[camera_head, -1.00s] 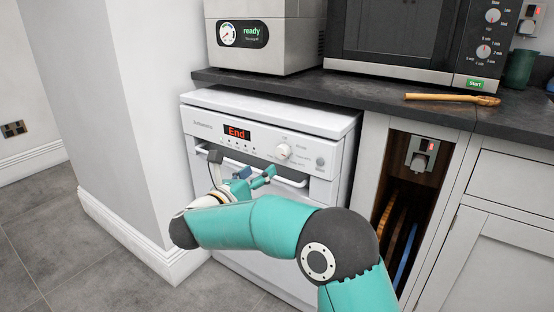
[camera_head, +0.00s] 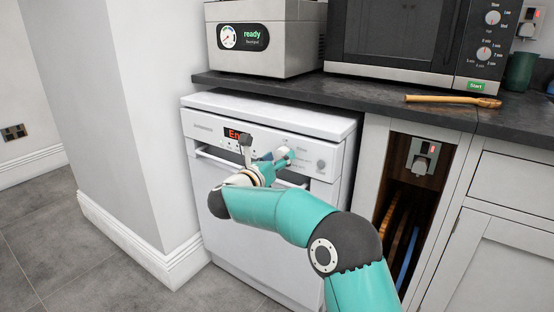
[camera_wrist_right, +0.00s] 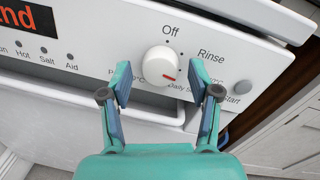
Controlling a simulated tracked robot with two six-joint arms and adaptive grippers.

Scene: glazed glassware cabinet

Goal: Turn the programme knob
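The programme knob (camera_wrist_right: 160,65) is a round white dial with a red mark at its lower right, on the white control panel of the dishwasher (camera_head: 320,122). In the right wrist view it sits between the tips of my right gripper (camera_wrist_right: 162,84). The two fingers are apart, one on each side, with a visible gap to the knob. In the head view the right gripper (camera_head: 284,156) is at the panel and covers the knob. The display (camera_wrist_right: 24,16) shows red letters ending in "nd". My left gripper is not in view.
A round grey Start button (camera_wrist_right: 243,87) is right of the knob. The door handle slot (camera_head: 212,154) lies below the panel. The dark worktop (camera_head: 380,96) overhangs above, with a wooden spoon (camera_head: 450,101) on it. A wall (camera_head: 140,110) stands at left.

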